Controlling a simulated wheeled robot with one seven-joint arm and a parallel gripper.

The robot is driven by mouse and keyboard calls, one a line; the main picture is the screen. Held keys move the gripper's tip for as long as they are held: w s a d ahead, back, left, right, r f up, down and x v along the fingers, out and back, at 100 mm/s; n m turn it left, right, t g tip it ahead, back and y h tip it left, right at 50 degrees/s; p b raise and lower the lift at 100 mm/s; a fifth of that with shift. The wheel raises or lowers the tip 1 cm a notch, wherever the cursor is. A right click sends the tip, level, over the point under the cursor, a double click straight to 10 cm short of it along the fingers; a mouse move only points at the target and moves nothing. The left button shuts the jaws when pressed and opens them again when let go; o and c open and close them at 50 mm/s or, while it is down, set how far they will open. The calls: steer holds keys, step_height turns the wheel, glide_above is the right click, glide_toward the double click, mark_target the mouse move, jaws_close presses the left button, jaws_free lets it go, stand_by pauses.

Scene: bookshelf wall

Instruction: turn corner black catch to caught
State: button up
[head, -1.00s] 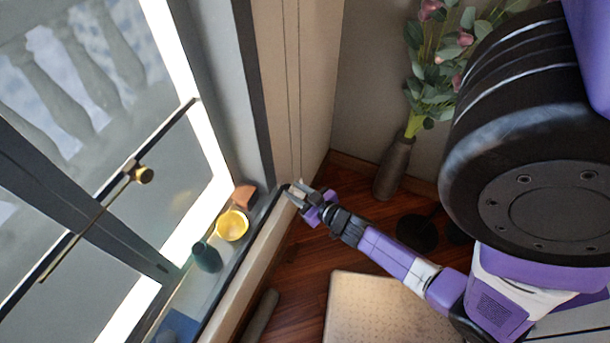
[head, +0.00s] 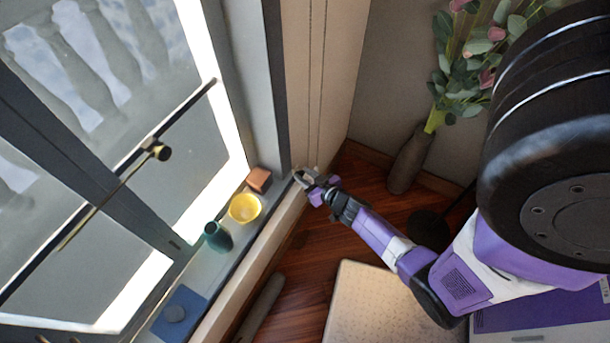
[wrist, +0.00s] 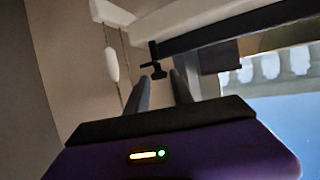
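In the wrist view a small black catch (wrist: 157,69) with a short stem and crosspiece sits at the end of a dark bar. It appears just beyond the tips of my gripper (wrist: 160,82), roughly between them. The two fingers are apart with nothing visibly held. I cannot tell whether they touch the catch. In the head view my gripper (head: 308,181) is at the window corner, over the end of the sill; the catch cannot be made out there.
The sill holds a yellow bowl (head: 245,208), a teal vase (head: 217,237), a brown block (head: 259,179) and a blue book-like item (head: 180,313). A flower vase (head: 408,162) stands on the floor to the right. A white cord pull (wrist: 111,64) hangs left of the fingers.

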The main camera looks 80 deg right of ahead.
steer(key=shift+c, duration=0.4)
jaws_close()
